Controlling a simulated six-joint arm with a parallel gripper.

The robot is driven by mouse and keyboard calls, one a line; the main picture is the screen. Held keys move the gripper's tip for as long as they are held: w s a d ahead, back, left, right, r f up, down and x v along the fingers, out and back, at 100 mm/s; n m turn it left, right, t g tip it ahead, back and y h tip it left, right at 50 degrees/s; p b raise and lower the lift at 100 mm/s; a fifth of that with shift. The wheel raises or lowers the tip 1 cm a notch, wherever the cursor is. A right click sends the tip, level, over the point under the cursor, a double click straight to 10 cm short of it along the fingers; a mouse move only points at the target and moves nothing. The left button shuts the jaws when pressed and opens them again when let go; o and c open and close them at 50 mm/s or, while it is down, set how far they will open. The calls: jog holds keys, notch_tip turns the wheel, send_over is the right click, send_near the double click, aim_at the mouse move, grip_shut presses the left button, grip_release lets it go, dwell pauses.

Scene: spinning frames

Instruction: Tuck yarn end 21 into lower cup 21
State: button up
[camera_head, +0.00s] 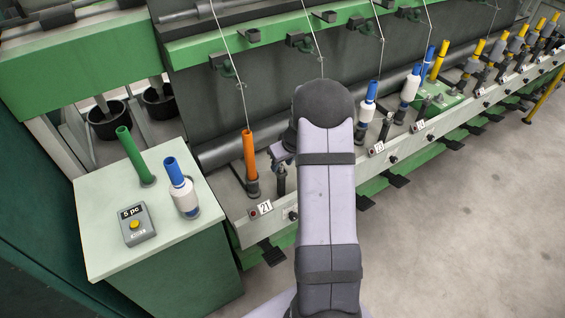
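At the position labelled 21 (265,207), an orange tube (250,155) stands upright in a dark holder. A thin white yarn (244,106) runs from the guide above down to the top of this tube; its loose end cannot be made out. A small dark upright part (281,181) stands just right of the tube; I cannot tell whether it is lower cup 21. My gripper (280,156) is right of the orange tube, near the top of that dark part, and mostly hidden behind my arm. Its fingers are too small and covered to read.
A pale-topped cabinet (105,186) at left holds a green tube (135,155), a white-wound blue tube (182,188) and a counter box (138,225). More tubes, blue and yellow, line the machine rail to the right. The floor at right is clear.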

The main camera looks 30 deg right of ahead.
jog(key=shift+r, duration=0.1)
jog(key=b+v, duration=0.1)
jog(key=v, duration=0.6)
dwell(0.4)
jog(key=shift+r, duration=0.1)
dwell(0.5)
jog(key=s+a+f+m+g+y, duration=0.1)
jog(key=s+a+f+m+g, duration=0.2)
jog(key=s, duration=0.5)
jog(key=s+a+f+m+g+y, duration=0.1)
jog(key=s+a+f+m+g, duration=0.1)
jog(key=s+a+m, duration=0.45)
jog(key=s+a+r+n+g+h+p, duration=0.1)
jog(key=s+a+r+n, duration=0.15)
jog(key=s, duration=0.25)
jog(key=s+a+r+n+p, duration=0.1)
jog(key=s+a+r+n, duration=0.15)
jog(key=s+a, duration=0.2)
jog(key=w+a+r+n+t+h+p, duration=0.1)
jog(key=a+r+n+p, duration=0.2)
jog(key=a+r, duration=0.3)
jog(key=shift+n, duration=0.75)
